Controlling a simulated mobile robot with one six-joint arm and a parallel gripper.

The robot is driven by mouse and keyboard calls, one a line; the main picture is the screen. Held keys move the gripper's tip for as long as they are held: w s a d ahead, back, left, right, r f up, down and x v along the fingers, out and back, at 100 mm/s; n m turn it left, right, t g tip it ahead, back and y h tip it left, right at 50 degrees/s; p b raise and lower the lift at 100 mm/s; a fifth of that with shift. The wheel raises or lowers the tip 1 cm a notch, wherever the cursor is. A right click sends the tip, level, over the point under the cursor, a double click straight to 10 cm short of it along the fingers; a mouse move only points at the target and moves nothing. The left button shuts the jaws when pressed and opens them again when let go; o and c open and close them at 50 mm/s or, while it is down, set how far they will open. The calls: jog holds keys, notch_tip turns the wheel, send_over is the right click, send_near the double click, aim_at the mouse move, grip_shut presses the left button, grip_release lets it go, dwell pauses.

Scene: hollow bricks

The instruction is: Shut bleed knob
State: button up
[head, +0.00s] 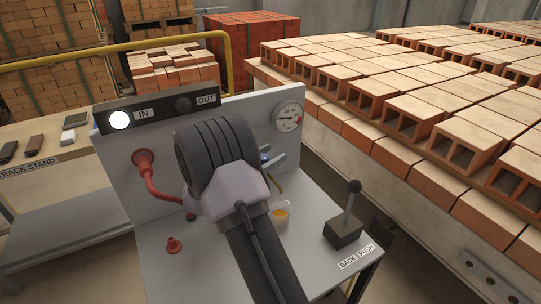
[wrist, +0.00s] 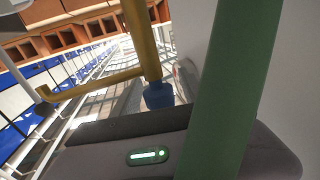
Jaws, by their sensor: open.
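The blue bleed knob (wrist: 158,95) sits at the end of a yellow pipe (wrist: 143,40) in the wrist view, just beyond the dark edge of my gripper body. A hooked yellow spout branches off to the left. In the head view a small blue part of the knob (head: 265,157) shows at the right edge of my wrist, which hides most of that area. My gripper (head: 269,163) is open and close to the knob. I cannot tell whether it touches the knob. A clear cup (head: 281,214) with yellow liquid stands below the spout.
A pressure gauge (head: 288,117) is on the panel (head: 255,110), right of the knob. A black lever (head: 346,220) stands on the bench at right. A red pipe (head: 145,170) and red fitting (head: 174,246) are at left. Hollow bricks (head: 430,110) fill the right side.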

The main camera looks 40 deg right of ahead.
jog(key=a+p, duration=0.5)
jog(key=a, duration=1.2)
jog(key=shift+a, duration=0.25)
jog(key=shift+s, duration=0.15)
